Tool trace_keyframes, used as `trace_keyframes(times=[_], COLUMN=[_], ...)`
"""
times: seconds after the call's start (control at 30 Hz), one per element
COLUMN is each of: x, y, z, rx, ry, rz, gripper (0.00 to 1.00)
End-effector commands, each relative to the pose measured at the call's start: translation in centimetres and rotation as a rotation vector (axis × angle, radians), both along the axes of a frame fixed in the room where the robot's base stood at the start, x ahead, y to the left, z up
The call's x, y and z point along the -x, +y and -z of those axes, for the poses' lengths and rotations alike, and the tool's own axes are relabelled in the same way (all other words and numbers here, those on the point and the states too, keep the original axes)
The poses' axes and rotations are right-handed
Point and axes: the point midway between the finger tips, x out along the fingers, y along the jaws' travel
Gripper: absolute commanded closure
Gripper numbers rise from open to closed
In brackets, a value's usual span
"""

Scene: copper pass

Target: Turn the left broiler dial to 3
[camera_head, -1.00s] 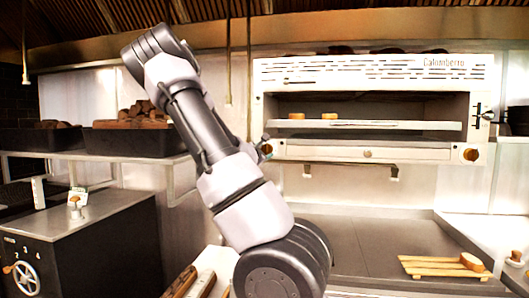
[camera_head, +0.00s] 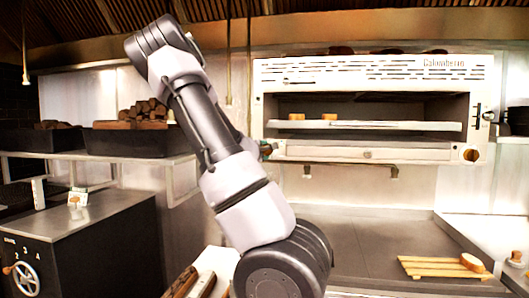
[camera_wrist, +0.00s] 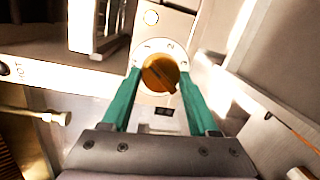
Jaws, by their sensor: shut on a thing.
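The left broiler dial (camera_wrist: 160,73) is a round brass knob with a raised bar, set in a pale ring with marks. In the wrist view my gripper (camera_wrist: 159,82) has its two green fingers on either side of the dial, shut on it. The bar looks tilted; the number it points at cannot be read. The white broiler (camera_head: 375,75) stands at the back right in the head view.
The right broiler dial (camera_head: 471,155) is at the other end of the front. Toasts sit on the broiler shelf (camera_head: 390,125). A wooden rack (camera_head: 440,267) with bread lies on the counter (camera_head: 365,240). Black trays (camera_head: 135,142) stand on the left shelf.

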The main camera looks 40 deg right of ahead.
Motion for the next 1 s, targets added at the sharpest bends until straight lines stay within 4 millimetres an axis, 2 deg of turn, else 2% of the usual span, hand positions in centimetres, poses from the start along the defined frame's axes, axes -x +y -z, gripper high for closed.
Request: trace_keyframes(times=[1.0], x=[0.43], y=[-0.33], z=[-0.24], rx=[-0.631], ry=[-0.736], rz=[0.003], gripper=[0.95])
